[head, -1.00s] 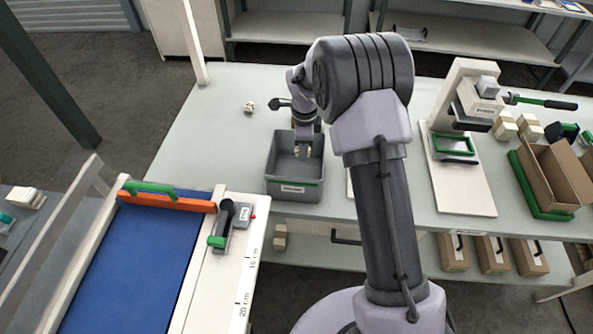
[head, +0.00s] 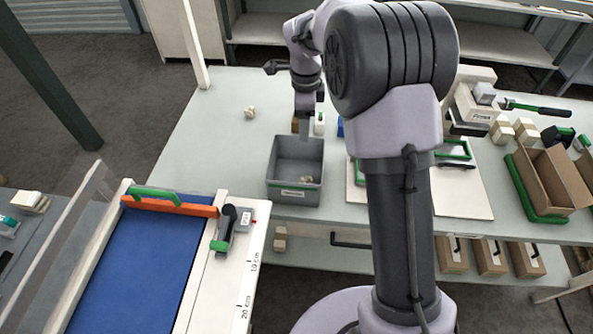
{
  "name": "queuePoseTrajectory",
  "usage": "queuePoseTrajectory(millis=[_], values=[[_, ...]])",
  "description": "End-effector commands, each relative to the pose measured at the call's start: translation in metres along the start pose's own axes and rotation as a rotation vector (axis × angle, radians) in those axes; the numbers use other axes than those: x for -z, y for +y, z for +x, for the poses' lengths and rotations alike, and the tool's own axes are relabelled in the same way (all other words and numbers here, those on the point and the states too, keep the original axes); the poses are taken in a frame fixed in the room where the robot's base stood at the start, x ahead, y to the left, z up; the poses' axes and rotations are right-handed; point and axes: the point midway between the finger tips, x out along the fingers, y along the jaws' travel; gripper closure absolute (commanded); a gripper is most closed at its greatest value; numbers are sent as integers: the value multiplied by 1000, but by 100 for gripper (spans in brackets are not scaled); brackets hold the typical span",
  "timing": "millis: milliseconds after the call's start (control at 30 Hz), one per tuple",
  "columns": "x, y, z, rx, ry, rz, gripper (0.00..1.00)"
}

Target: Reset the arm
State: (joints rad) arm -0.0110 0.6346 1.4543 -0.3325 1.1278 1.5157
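My gripper (head: 304,130) points down at the back edge of the grey bin (head: 280,165), above the bin's floor and clear of its front wall. Its fingers are small and seen against the bench, so I cannot tell whether they are open or shut. I see nothing held in them. A small crumpled cream piece (head: 306,180) lies inside the bin. My arm stands to the right of the bin, its upper link and elbow covering part of the bench behind it.
Another crumpled piece (head: 250,112) lies on the bench (head: 215,125) left of the bin. A blue cutting bed (head: 150,255) with an orange bar (head: 170,206) is at front left. A press (head: 470,110) and a cardboard box (head: 550,175) stand to the right.

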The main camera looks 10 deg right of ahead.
Motion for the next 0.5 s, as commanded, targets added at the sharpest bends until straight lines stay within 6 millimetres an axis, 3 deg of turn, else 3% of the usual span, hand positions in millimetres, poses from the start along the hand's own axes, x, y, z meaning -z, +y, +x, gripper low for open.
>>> queuePoseTrajectory(millis=[100, 200, 500], values=[[0, 0, -26, 1, 0, -1, 35], [0, 0, -35, -1, 0, 0, 35], [0, 0, -38, -1, 0, -1, 35]])
